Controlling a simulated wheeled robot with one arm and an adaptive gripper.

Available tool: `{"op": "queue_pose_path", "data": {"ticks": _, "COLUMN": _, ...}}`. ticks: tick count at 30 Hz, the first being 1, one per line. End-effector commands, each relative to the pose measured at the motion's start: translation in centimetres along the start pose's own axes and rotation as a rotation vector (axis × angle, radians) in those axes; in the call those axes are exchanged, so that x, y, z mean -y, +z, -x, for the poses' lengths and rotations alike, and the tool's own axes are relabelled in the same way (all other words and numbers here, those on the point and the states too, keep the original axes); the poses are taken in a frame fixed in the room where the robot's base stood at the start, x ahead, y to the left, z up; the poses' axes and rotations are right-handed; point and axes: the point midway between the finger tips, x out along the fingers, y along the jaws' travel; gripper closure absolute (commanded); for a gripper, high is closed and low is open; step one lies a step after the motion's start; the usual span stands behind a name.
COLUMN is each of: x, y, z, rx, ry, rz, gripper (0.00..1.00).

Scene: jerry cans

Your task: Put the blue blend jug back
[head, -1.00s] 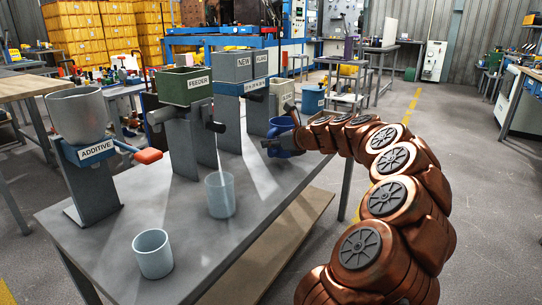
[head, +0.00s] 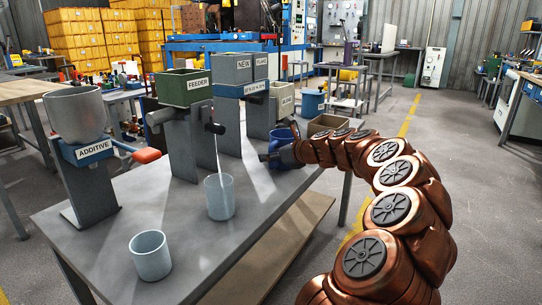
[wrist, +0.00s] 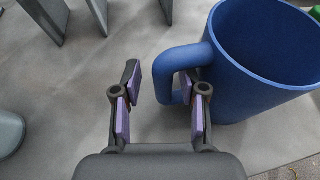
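The blue jug (head: 289,131) is upright at the far right end of the grey table, in front of a tan hopper. In the wrist view the blue jug (wrist: 265,60) fills the upper right and looks empty inside. Its handle (wrist: 168,72) points left and reaches between the finger pads. My gripper (wrist: 160,108) is open, with one finger left of the handle and the other close to the jug's wall. In the head view my gripper (head: 272,158) is small and partly hidden by the jug and arm.
A thin pale stream runs from the green FEEDER hopper (head: 186,87) into a grey-blue cup (head: 220,198). Another cup (head: 151,257) stands nearer. The ADDITIVE hopper (head: 75,115) has a red-ended lever. An open brown box (head: 327,124) lies beyond my arm. The table's front (head: 195,240) has bare room.

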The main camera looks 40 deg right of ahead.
Motion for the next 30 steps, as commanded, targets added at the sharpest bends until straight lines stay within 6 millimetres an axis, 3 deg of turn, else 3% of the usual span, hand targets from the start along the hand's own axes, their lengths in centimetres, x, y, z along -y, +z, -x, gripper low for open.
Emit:
{"op": "queue_pose_path", "data": {"ticks": 11, "x": 0.1, "y": 0.3, "z": 0.8, "rx": 0.0, "ry": -0.001, "rz": 0.0, "gripper": 0.57}}
{"op": "queue_pose_path", "data": {"ticks": 30, "x": 0.1, "y": 0.4, "z": 10.4, "rx": 0.0, "ry": -0.003, "rz": 0.0, "gripper": 0.57}}
